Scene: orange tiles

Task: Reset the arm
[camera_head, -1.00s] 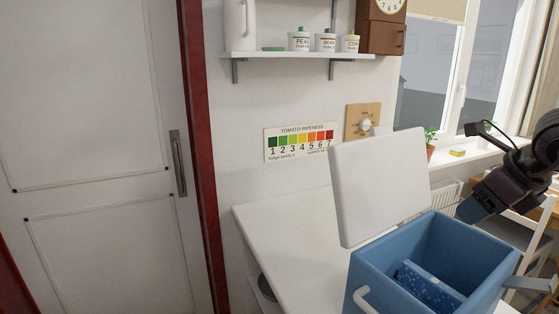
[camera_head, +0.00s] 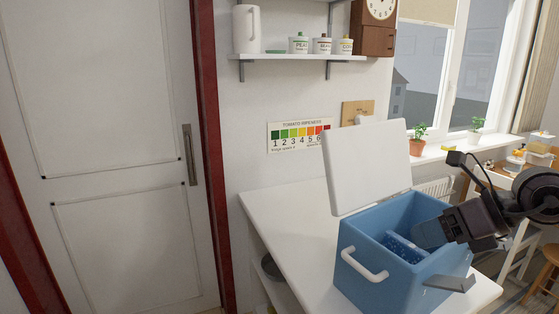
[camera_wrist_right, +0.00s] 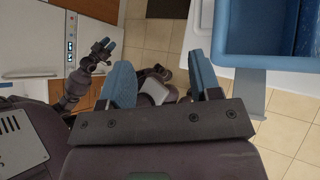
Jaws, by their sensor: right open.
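My right gripper (camera_head: 428,235) comes in from the right in the head view, over the right side of the blue cooler box (camera_head: 362,262). Its blue fingers also show in the right wrist view (camera_wrist_right: 160,82), spread apart with nothing held between them. In that view the cooler box (camera_wrist_right: 276,52) is at upper right, beside the fingers. The white lid (camera_head: 367,165) stands open, and a blue patterned pack (camera_head: 398,247) lies inside the box, partly hidden by the gripper. A dark arm end, seemingly my left gripper (camera_wrist_right: 101,50), shows small in the wrist view; its jaws are unclear.
The box stands on a white counter (camera_head: 285,225) by the wall. A shelf (camera_head: 300,57) with canisters hangs above it. A potted plant (camera_head: 417,140) sits on the windowsill. A white door (camera_head: 110,160) is at left. Tiled floor (camera_wrist_right: 150,35) shows in the wrist view.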

